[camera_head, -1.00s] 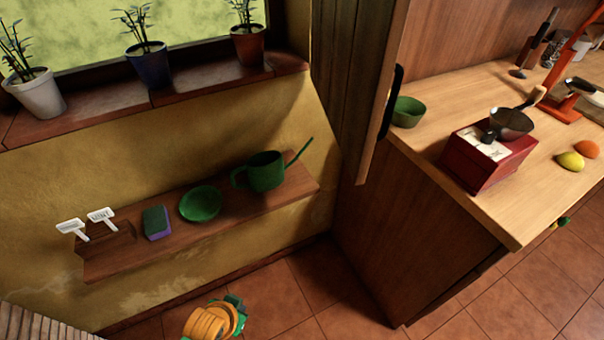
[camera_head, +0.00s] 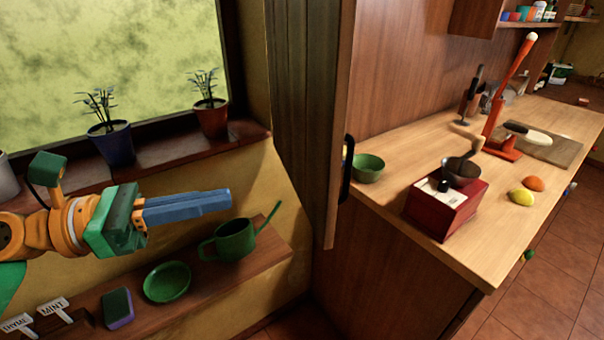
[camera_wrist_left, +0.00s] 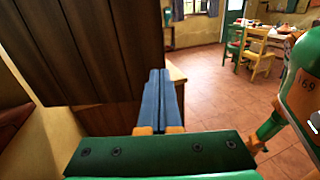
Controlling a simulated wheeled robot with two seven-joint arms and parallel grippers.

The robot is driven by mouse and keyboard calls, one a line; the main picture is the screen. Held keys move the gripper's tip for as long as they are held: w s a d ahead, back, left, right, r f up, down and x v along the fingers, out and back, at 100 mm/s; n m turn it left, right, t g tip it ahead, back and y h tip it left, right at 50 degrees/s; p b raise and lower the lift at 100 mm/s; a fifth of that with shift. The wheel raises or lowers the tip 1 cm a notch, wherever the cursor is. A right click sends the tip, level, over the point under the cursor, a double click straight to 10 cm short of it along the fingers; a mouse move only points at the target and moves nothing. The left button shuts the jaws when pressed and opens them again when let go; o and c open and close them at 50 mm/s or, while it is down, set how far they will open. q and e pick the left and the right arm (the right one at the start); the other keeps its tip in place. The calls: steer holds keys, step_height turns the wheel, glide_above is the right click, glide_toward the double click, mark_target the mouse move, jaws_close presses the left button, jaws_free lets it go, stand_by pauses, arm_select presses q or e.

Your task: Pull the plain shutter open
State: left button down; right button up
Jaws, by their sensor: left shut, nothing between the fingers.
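The plain shutter (camera_head: 308,110) is a tall panel of dark wooden boards beside the window, standing out from the wall. A black handle (camera_head: 346,168) is on its right edge. My left gripper (camera_head: 230,200) is shut and empty, its blue fingers together and pointing right, in front of the window sill and left of the shutter, apart from it. In the left wrist view the shutter (camera_wrist_left: 85,50) fills the upper left, and the shut fingers (camera_wrist_left: 158,75) point past its edge. The handle cannot be made out there. My right gripper is not in view.
Potted plants (camera_head: 112,138) stand on the sill (camera_head: 160,157). A low shelf (camera_head: 215,278) holds a green watering can (camera_head: 235,240), a green bowl (camera_head: 167,282), a sponge and plant labels. Right of the shutter, a wooden counter (camera_head: 410,150) carries a red grinder (camera_head: 445,208) and a green bowl (camera_head: 368,168).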

mark_target(326, 179)
arm_select(q)
steer(key=p+x, duration=0.2)
steer(key=x, duration=0.2)
steer(key=p+x, duration=0.5)
steer(key=x, duration=0.2)
steer(key=shift+w+d+r, duration=0.1)
steer(key=shift+d+r, duration=0.15)
steer(key=shift+w+d+f+p, duration=0.1)
steer(key=shift+d+f+p, duration=0.15)
steer(key=shift+d+p, duration=0.1)
